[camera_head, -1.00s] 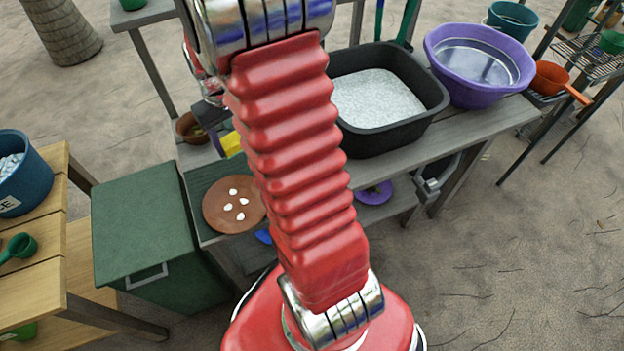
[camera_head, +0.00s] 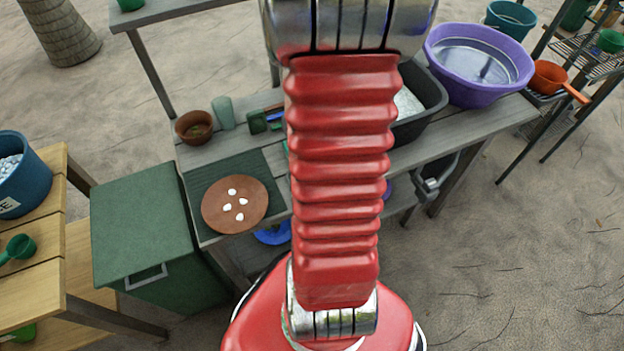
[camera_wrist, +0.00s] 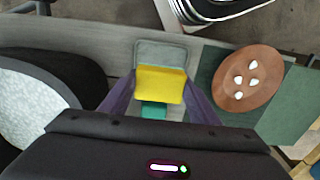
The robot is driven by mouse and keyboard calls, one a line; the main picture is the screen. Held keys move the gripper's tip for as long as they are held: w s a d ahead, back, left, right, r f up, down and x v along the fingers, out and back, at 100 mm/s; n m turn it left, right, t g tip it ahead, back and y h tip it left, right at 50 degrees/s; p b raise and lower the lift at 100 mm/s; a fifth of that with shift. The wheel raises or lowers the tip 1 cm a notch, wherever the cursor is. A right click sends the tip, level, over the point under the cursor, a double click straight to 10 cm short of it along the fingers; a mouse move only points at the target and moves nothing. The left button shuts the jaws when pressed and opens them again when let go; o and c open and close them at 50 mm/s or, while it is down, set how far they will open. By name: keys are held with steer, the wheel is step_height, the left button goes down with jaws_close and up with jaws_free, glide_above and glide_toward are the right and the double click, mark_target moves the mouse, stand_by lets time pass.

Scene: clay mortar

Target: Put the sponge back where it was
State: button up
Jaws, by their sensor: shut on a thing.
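The yellow sponge (camera_wrist: 160,85) is in the wrist view, between the two fingers of my gripper (camera_wrist: 160,97). My gripper is shut on it. A shallow grey-green tray (camera_wrist: 160,52) lies on the bench just beyond the sponge, and the sponge overlaps its near part in the picture. I cannot tell whether the sponge touches the tray. A small teal-green piece (camera_wrist: 153,110) shows below the sponge; I cannot tell what it belongs to. In the head view my arm hides the gripper and the sponge.
A brown clay disc (camera_head: 235,205) with several white pebbles lies on a green mat (camera_head: 207,178). A black basin (camera_head: 432,98) of pale grains and a purple basin (camera_head: 478,65) stand to the right. A terracotta pot (camera_head: 194,127) and a grey-green cup (camera_head: 223,112) stand at the bench's back left.

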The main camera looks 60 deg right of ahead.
steer(key=shift+f, duration=0.1)
steer(key=shift+f, duration=2.8)
steer(key=shift+f, duration=2.1)
steer(key=o, duration=0.9)
steer(key=shift+r, duration=6.05)
